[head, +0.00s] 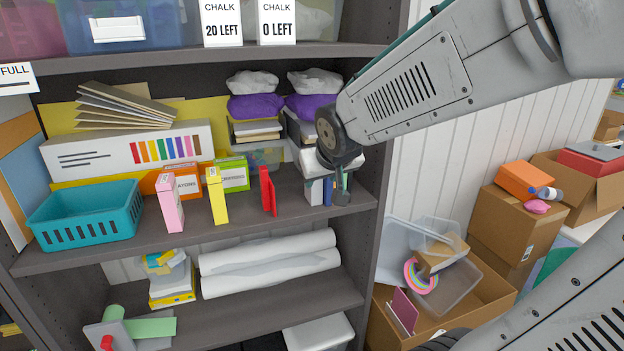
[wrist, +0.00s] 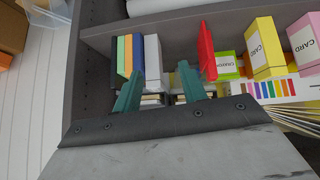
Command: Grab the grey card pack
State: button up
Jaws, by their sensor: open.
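A light grey pack, likely the grey card pack (head: 314,191), stands upright on the middle shelf at its right end. It is leftmost in a small row beside a blue pack (head: 327,191). In the wrist view the grey pack (wrist: 153,55) is ahead of my gripper (wrist: 162,72), between the lines of the two teal fingers and nearer the left one. No label shows on it. My gripper (head: 341,185) is open and empty in front of the row's right side, partly covering it in the head view. Whether a finger touches a pack cannot be told.
A red pack (head: 267,192) stands apart left of the row. Yellow (head: 217,195) and pink (head: 171,203) packs and a teal basket (head: 85,220) are further left. The shelf's right upright (head: 380,200) is close to my gripper. Boxes (head: 520,225) stand to the right.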

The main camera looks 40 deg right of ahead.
jog(key=w+d+f+t, duration=0.2)
jog(key=w+d, duration=0.2)
jog(key=w, duration=0.4)
jog(key=w+d+f+t, duration=0.1)
jog(key=w+d+t, duration=0.1)
jog(key=w+d, duration=0.2)
jog(key=shift+w+d+f, duration=0.15)
jog(key=shift+w+f, duration=0.2)
jog(key=shift+w, duration=1.55)
grip_shut()
